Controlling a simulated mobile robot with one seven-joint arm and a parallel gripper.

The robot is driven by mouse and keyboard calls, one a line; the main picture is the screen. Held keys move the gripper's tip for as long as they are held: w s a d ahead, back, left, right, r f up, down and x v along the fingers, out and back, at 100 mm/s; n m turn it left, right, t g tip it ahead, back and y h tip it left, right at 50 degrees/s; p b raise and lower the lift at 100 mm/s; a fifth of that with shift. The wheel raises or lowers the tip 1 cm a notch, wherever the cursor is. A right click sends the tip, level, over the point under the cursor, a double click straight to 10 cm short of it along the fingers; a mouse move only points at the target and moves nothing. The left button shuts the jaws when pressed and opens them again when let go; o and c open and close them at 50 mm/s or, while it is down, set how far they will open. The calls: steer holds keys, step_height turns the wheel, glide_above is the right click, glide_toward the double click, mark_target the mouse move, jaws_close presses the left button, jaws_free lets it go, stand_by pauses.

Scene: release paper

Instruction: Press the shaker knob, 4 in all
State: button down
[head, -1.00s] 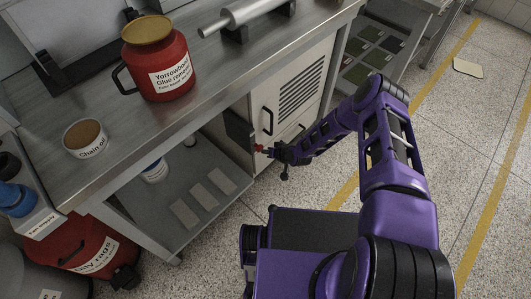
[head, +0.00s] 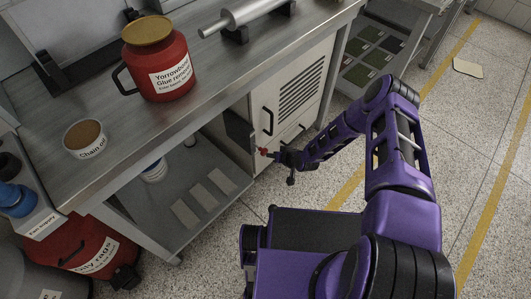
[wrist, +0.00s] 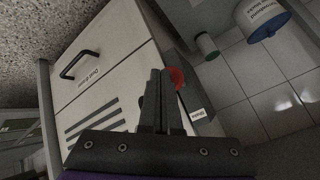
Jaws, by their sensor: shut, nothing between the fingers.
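The shaker knob is a round red knob (wrist: 177,78). In the wrist view it shows just right of my fingertips, partly hidden behind them. It sits on a dark box with a white label reading "Shaker" (wrist: 196,114). In the head view the red knob (head: 263,152) shows small at the tip of my gripper (head: 274,155), beside the dark shaker box (head: 240,130) at the bench front. My gripper (wrist: 158,75) is shut, with its fingers together and empty. I cannot tell whether the fingertips touch the knob.
A pale cabinet (head: 292,95) with a handle and vent slots stands beside the shaker. The lower shelf (head: 160,205) holds a white tub (head: 154,170) and flat pads. A red jug (head: 160,70) and a chain oil cup (head: 85,138) stand on the bench top.

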steer(key=shift+s+d, duration=0.3)
steer(key=shift+d, duration=0.05)
steer(key=s+d, duration=0.1)
steer(key=d, duration=0.1)
steer(key=s+d, duration=0.2)
stand_by(0.5)
steer(key=shift+s+f, duration=0.1)
steer(key=shift+f, duration=0.05)
stand_by(2.3)
